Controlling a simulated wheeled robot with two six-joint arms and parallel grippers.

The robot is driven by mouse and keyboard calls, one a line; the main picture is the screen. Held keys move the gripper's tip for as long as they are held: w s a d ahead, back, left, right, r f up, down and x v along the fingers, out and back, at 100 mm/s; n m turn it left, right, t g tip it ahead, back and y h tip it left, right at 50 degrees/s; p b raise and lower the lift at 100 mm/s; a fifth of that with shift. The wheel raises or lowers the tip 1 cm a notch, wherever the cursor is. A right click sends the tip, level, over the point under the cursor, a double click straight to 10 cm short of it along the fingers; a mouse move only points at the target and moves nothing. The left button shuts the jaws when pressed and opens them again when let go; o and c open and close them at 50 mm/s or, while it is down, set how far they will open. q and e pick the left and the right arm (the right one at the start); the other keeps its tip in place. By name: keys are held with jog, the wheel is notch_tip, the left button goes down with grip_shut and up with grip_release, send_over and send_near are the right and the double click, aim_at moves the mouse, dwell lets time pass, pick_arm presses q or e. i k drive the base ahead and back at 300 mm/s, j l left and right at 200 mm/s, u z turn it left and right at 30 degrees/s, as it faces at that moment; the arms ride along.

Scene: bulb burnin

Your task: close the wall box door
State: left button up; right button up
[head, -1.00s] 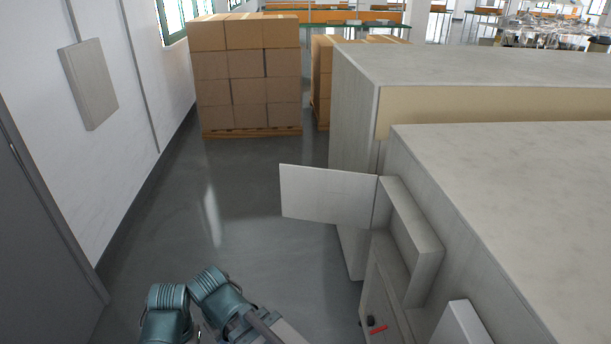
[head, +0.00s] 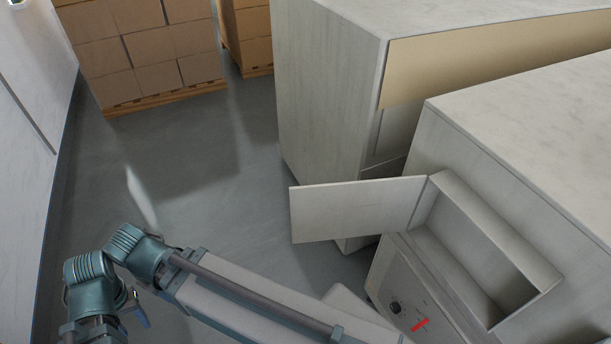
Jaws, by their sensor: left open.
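The wall box (head: 549,283) is on the side of the near grey cabinet, at the right in the head view. Its inside looks empty. Its pale flat door (head: 350,208) stands wide open, hinged at the box's far edge and sticking out to the left over the floor. My left arm crosses the lower left of the view. Only a small part of my left gripper (head: 138,308) shows beside the teal wrist joints; it is open, apart from the door and to its lower left. My right gripper is out of view.
Below the box is a panel with a black knob (head: 395,308) and a red handle (head: 420,325). A second grey cabinet (head: 325,100) stands behind the door. Stacked cartons (head: 150,50) stand on a pallet at the back left. The floor (head: 200,170) left of the door is clear.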

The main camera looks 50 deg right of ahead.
aim_at(345, 209)
jog(key=i+j, duration=0.1)
jog(key=i, duration=2.85)
jog(key=l+z, duration=0.1)
jog(key=z, duration=4.6)
jog(key=k+j+u, duration=0.15)
jog(key=j+u, duration=0.15)
jog(key=k+j, duration=0.05)
